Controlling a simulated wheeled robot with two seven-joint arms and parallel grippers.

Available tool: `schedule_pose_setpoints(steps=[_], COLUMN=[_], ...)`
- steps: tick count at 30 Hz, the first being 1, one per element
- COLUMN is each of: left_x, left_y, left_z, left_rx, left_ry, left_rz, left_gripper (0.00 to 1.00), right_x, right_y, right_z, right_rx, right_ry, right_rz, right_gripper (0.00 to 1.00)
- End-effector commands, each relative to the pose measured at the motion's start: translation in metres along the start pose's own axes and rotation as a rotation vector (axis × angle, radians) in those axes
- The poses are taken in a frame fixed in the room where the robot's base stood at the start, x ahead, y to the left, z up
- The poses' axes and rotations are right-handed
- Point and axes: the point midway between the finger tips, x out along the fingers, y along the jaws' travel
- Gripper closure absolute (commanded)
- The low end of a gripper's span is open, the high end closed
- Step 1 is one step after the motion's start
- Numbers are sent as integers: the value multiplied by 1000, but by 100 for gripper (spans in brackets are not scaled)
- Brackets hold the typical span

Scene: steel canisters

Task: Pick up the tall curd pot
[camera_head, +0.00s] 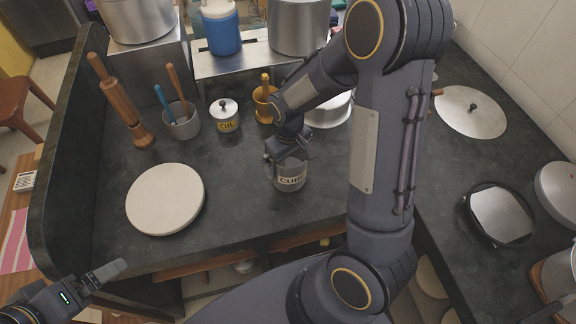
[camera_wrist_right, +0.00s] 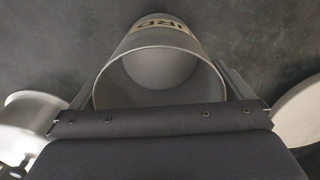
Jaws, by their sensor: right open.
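The tall curd pot (camera_head: 289,177) is a grey steel canister with a pale CURD label, upright on the dark counter in the head view. In the right wrist view the pot (camera_wrist_right: 160,75) is seen from above, open-topped and apparently empty, with part of its label showing. My right gripper (camera_head: 288,158) is over the pot, and in the wrist view its open fingers (camera_wrist_right: 162,92) lie on either side of the rim. I cannot tell whether they touch it. My left gripper (camera_head: 106,273) is at the lower left, away from the pot; its jaw opening is unclear.
A round pale board (camera_head: 165,199) lies left of the pot. An OIL canister (camera_head: 225,118), a utensil cup (camera_head: 183,124) and a wooden mortar (camera_head: 264,108) stand behind. A steel vessel (camera_head: 328,113) is behind my right arm. The counter's front edge is close to the pot.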

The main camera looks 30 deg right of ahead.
Motion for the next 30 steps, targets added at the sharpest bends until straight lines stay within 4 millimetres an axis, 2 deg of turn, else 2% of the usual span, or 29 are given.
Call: schedule_pose_setpoints(steps=[3, 11, 23, 24, 30], left_x=[-1, -1, -1, -1, -1], left_y=[0, 0, 0, 0, 0], left_z=[0, 0, 0, 0, 0], left_rx=[0, 0, 0, 0, 0], left_ry=[0, 0, 0, 0, 0], left_rz=[0, 0, 0, 0, 0], left_gripper=[0, 0, 0, 0, 0], right_x=[12, 15, 14, 14, 14], right_y=[0, 0, 0, 0, 0], right_z=[0, 0, 0, 0, -1], right_rx=[0, 0, 0, 0, 0], right_ry=[-1, 1, 1, 3, 3], right_rz=[0, 0, 0, 0, 0], right_gripper=[0, 0, 52, 55, 55])
